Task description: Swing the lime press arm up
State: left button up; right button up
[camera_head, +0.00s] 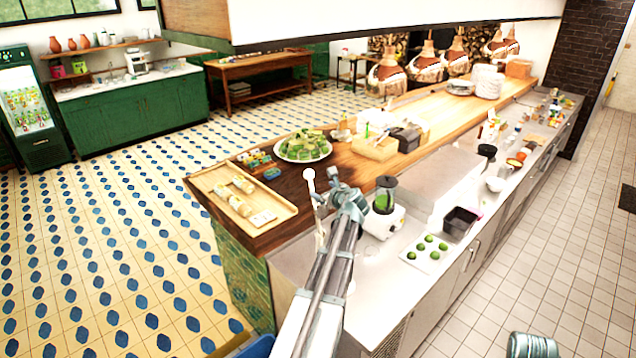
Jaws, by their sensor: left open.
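A pale upright lever with a round knob (309,174), apparently the lime press arm, stands at the near left end of the steel counter. My left arm reaches up from the bottom middle, and my left gripper (322,194) is at the lever, just below and right of the knob. The gripper is open. I cannot tell whether its fingers touch the lever. The lime press body is mostly hidden behind my arm.
A blender with green contents (384,196) stands close right of my gripper. A white board with several limes (424,262) and a dark bin (459,222) lie farther right. A wooden tray (204,181) and a plate of green pieces (303,158) sit on the raised wooden counter.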

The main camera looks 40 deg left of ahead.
pick_arm(q)
jog(key=shift+s+d, duration=0.3)
jog(key=shift+d, duration=0.25)
jog(key=shift+s+d, duration=0.3)
jog(key=shift+d, duration=0.25)
jog(key=s+d+f+n+g+h+b, duration=0.1)
jog(key=s+d+f+n+h+b, duration=0.15)
jog(key=d+f+b, duration=0.45)
jog(key=s+d+f+n+h+b, duration=0.1)
jog(key=d+f+n+h+b, duration=0.2)
jog(key=d+f, duration=0.8)
jog(key=s+d+f+n+g+h+b, duration=0.15)
jog(key=d+f+n+b, duration=0.35)
jog(key=d, duration=0.8)
jog(key=s+d+f+n+g+h+b, duration=0.2)
jog(key=s+d+f+b, duration=0.2)
jog(key=s+d+f, duration=0.3)
jog(key=s+d+f+n+g+h+b, duration=0.2)
jog(key=s+d+f+b, duration=0.3)
jog(key=d, duration=0.9)
jog(key=s+f+n, duration=0.1)
jog(key=s+f, duration=0.2)
jog(key=s, duration=0.2)
jog(key=shift+s+d+n, duration=0.15)
jog(key=shift+s+n, duration=0.1)
jog(key=shift+n, duration=0.1)
pick_arm(e)
notch_tip(320, 180, down, 24)
jog(key=shift+f+n, duration=0.2)
jog(key=shift+n, duration=0.1)
